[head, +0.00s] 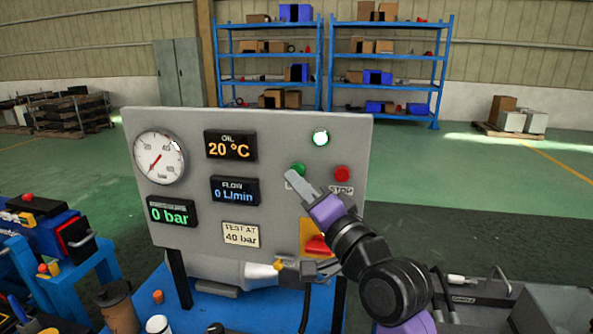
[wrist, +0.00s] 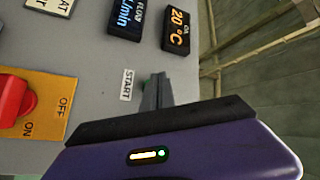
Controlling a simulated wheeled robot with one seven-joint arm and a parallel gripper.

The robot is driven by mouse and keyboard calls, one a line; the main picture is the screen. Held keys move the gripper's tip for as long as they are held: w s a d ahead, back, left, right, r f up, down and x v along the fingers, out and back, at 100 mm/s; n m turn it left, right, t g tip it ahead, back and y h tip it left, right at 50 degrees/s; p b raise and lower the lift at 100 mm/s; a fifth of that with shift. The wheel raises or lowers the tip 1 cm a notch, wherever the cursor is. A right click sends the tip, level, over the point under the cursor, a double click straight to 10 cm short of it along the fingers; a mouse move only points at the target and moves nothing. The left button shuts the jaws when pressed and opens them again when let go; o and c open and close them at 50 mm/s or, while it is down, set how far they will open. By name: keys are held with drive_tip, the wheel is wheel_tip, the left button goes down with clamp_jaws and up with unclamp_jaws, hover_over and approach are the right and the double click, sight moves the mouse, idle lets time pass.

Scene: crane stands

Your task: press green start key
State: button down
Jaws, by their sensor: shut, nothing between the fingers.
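The green start key (head: 298,169) shows on the grey panel (head: 280,135) in the head view, partly covered by my fingertips. My gripper (head: 293,178) is shut and empty, its tips at the key's lower left edge. I cannot tell whether they touch it. The red stop key (head: 342,173) sits to the right, above the STOP label (head: 341,189).
The gauge (head: 160,157) and displays are left. The pressure display reads 0 bar (head: 171,212).

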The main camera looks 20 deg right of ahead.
drive_tip(key=shift+s+a+p, duration=0.6)
drive_tip(key=shift+s+a, duration=0.15)
drive_tip(key=shift+s, duration=0.3)
drive_tip(key=shift+s+a+p, duration=0.55)
drive_tip(key=shift+s+a, duration=0.15)
drive_tip(key=shift+s, duration=0.3)
